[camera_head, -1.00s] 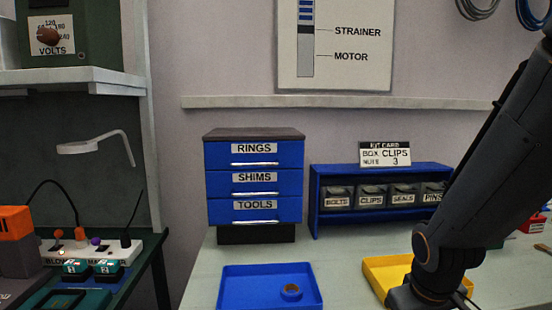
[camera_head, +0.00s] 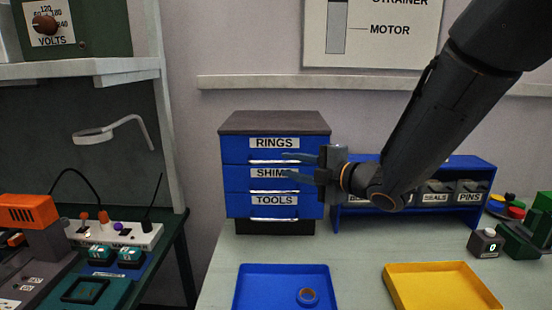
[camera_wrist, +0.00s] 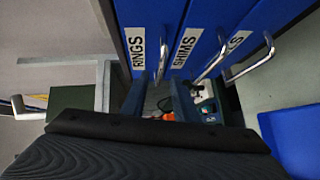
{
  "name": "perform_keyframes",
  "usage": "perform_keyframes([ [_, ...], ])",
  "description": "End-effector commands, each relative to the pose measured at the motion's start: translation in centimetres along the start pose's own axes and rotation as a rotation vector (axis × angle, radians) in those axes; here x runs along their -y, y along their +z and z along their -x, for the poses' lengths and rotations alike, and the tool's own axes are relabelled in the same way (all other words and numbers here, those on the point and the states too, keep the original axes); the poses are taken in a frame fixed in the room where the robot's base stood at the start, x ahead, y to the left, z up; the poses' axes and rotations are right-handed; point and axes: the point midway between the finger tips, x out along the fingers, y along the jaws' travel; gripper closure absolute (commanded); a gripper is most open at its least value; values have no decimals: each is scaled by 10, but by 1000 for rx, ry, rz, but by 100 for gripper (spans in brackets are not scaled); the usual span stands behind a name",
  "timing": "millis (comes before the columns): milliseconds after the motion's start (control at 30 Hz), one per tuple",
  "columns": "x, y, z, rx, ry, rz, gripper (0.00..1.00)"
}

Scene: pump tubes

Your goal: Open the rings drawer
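The rings drawer (camera_head: 238,150) is the top blue drawer of the small cabinet, with a white RINGS label and a bright bar handle (camera_head: 270,162). It looks shut, level with the drawers below. My gripper (camera_head: 292,167) is open at the cabinet's right front, pointing left, with its two fingers apart across the front. In the wrist view, the rings drawer (camera_wrist: 140,15) stands on its side. Its handle (camera_wrist: 161,62) shows in line with the gap between my fingers (camera_wrist: 159,90). I cannot tell whether the fingers touch it.
The shims drawer (camera_head: 235,178) and tools drawer (camera_head: 235,205) sit below, both shut. A blue tray (camera_head: 258,290) with a small ring (camera_head: 307,296) and a yellow tray (camera_head: 435,285) lie in front. A blue bin rack (camera_head: 480,165) stands to the right.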

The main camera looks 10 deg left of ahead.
Motion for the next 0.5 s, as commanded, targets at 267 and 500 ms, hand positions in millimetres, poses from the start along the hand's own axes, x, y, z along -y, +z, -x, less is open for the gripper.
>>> perform_keyframes([
  [267,0,-1,-42,0,-2,-3,73],
  [500,0,-2,-61,-1,-1,-2,73],
])
